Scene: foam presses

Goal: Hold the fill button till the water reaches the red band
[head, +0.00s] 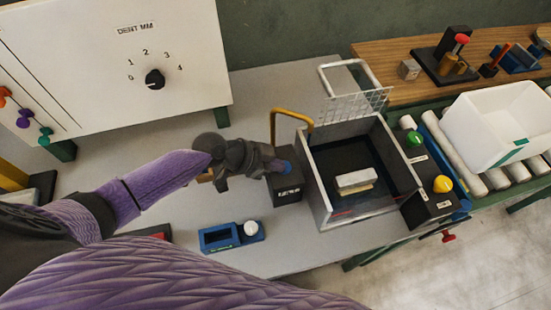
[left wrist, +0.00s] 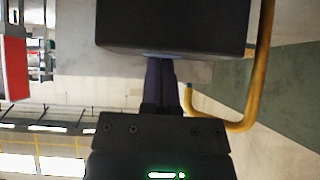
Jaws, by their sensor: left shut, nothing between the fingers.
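A dark box (head: 287,192) with a pale label and a blue button on top (head: 287,166) stands on the grey bench, left of the tank. My left gripper (head: 277,166) is shut and empty, its fingertips at the blue button. The left wrist view shows the shut fingers (left wrist: 160,75) meeting the edge of a dark box (left wrist: 170,25); whether the button is pressed in is hidden. The open tank (head: 322,190) has a dark inside, with a pale block (head: 356,181) in it. A short red mark (head: 343,212) shows on its near inner wall. I cannot make out the water level.
A yellow bent pipe (head: 291,112) rises behind the box and also shows in the left wrist view (left wrist: 262,70). Green (head: 414,138) and yellow (head: 442,184) buttons sit to the right.

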